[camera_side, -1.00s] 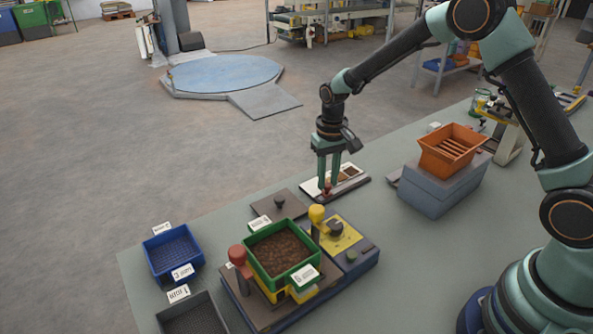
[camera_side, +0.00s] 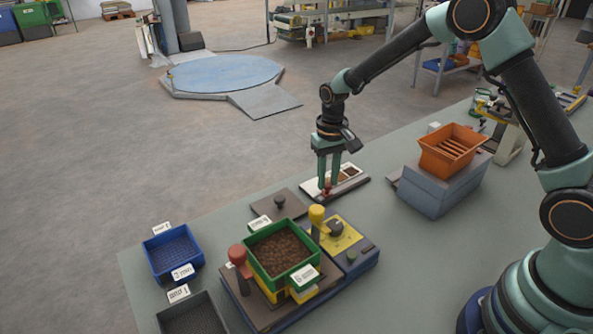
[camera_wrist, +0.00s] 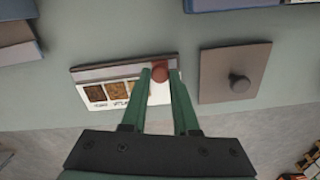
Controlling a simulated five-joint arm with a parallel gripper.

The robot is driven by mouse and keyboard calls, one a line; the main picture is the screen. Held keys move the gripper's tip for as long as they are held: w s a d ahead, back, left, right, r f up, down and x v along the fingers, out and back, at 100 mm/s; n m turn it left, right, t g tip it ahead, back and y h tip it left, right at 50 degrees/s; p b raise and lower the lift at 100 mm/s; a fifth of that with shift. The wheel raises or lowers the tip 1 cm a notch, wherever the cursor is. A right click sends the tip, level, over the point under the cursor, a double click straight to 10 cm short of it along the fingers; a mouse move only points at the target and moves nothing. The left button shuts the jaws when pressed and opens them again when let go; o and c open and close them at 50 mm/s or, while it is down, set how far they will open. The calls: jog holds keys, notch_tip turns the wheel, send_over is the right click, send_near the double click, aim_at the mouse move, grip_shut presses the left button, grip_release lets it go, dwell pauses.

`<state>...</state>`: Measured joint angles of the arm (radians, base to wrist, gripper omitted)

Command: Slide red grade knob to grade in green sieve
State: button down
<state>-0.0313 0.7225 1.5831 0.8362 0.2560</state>
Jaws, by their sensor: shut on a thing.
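The red grade knob (camera_wrist: 160,73) sits on the grade board (camera_wrist: 90,74), near the board's right end in the wrist view. My gripper (camera_wrist: 160,77) is shut on the knob, one green finger on each side. In the side view my gripper (camera_side: 328,188) points down over the near end of the board (camera_side: 352,184), with the red knob (camera_side: 326,191) low between its fingers. The board carries several sample pictures (camera_wrist: 121,90) of brown and tan material. The green sieve (camera_side: 281,250) holds dark brown, crumbly material and sits on the yellow-and-grey machine.
A dark plate with a round knob (camera_wrist: 238,82) lies beside the board. The machine has a red-topped post (camera_side: 237,256) and a yellow-topped post (camera_side: 317,214) next to the sieve. A blue sieve (camera_side: 173,252) and a grey sieve (camera_side: 195,318) stand left; an orange sieve (camera_side: 452,150) stands right.

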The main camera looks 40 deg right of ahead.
send_over(362, 177)
jog(key=shift+w+d+r, duration=0.1)
jog(key=c, duration=0.8)
grip_release()
jog(key=shift+c, duration=0.2)
jog(key=shift+o, duration=0.9)
notch_tip(362, 177, up, 12)
jog(key=shift+r, duration=0.1)
